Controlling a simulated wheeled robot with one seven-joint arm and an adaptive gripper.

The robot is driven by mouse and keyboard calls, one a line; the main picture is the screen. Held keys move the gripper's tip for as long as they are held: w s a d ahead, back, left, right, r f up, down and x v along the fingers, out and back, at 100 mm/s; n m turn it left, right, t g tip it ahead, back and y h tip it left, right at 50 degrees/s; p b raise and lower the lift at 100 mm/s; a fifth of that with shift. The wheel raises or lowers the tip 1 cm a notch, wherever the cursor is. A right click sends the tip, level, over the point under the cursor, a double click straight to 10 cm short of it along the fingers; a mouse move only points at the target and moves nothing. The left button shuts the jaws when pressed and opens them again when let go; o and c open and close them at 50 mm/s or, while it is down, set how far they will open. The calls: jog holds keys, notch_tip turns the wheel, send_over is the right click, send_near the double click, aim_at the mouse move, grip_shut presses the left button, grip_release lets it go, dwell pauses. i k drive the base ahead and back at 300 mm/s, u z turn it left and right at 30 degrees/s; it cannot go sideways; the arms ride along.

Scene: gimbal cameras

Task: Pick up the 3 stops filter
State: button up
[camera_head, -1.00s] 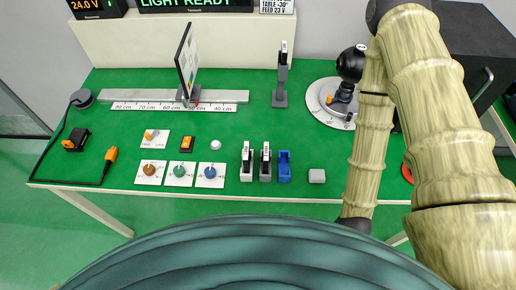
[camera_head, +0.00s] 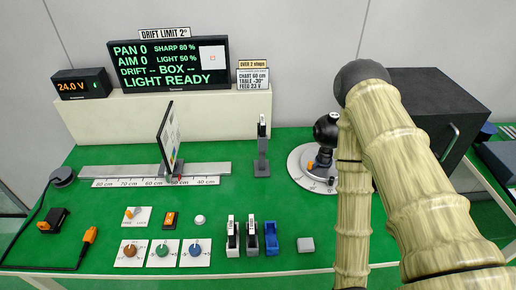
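Two upright dark filters with white faces stand side by side in small holders near the front of the green table: a left one (camera_head: 233,236) and a right one (camera_head: 252,236). A blue holder (camera_head: 271,240) stands just right of them and looks empty. Any stop markings on the filters are too small to read, so I cannot tell which is the 3 stops filter. Another dark upright piece (camera_head: 262,130) sits atop a grey post (camera_head: 262,160) farther back. My arm reaches down on the right, and my gripper is out of view.
A camera on a round dial (camera_head: 312,172) stands right of the post. A chart panel (camera_head: 169,140) stands on a ruled rail (camera_head: 110,171) at left. The sign (camera_head: 253,65) reads "OVER 2 stops".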

aim_at(262, 120)
jog(key=u, duration=0.05)
jog(key=k, duration=0.5)
jog(key=u, duration=1.45)
jog(key=k, duration=0.65)
jog(key=z, duration=0.9)
jog(key=i, duration=0.5)
jog(key=z, duration=0.05)
